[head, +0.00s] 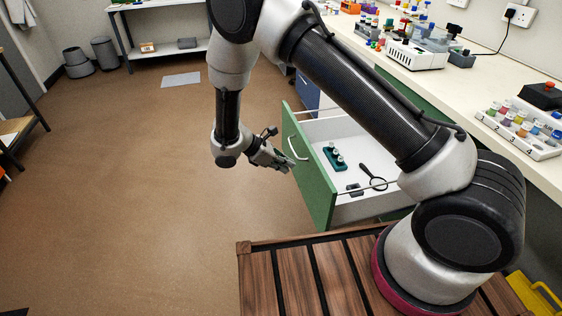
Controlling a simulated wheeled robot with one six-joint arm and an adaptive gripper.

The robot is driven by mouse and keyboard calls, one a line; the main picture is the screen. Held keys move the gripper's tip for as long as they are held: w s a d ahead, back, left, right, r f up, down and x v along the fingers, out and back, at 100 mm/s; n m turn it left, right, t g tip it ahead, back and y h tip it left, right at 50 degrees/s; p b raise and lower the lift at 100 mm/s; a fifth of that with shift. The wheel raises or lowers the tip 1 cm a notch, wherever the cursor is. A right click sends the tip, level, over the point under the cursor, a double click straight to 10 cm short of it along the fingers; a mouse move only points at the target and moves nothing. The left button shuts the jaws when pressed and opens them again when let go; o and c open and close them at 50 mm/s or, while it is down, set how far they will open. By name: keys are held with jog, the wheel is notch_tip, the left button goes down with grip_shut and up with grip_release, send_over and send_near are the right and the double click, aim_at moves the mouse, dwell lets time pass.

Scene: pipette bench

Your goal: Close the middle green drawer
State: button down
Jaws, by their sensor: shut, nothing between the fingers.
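The green drawer (318,184) stands pulled out from under the bench, to the right of my gripper. Its green front has a pale curved handle (297,148) on the outer face. Inside its white interior lie a dark green rack with small bottles (335,158), a magnifying glass (375,181) and a small dark item (354,190). My gripper (287,164) is shut and empty, just left of the drawer front near the handle. I cannot tell whether it touches the front. My arm hides part of the drawer and the cabinet.
The white bench top (470,85) runs along the right with a vial rack (520,128) and a white device (416,54). A blue drawer front (307,93) shows behind the green one. The brown floor (150,220) on the left is clear. A shelf (165,48) stands at the back.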

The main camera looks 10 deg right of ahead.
aim_at(315, 174)
jog(key=shift+w+d+f, duration=0.15)
jog(key=shift+d+f, duration=0.45)
jog(key=shift+d, duration=0.65)
jog(key=shift+w+d+f, duration=0.1)
jog(key=shift+d+f, duration=0.45)
jog(key=shift+d, duration=0.7)
jog(key=shift+w+d+f, duration=0.15)
jog(key=shift+d+f, duration=0.45)
jog(key=shift+d, duration=0.65)
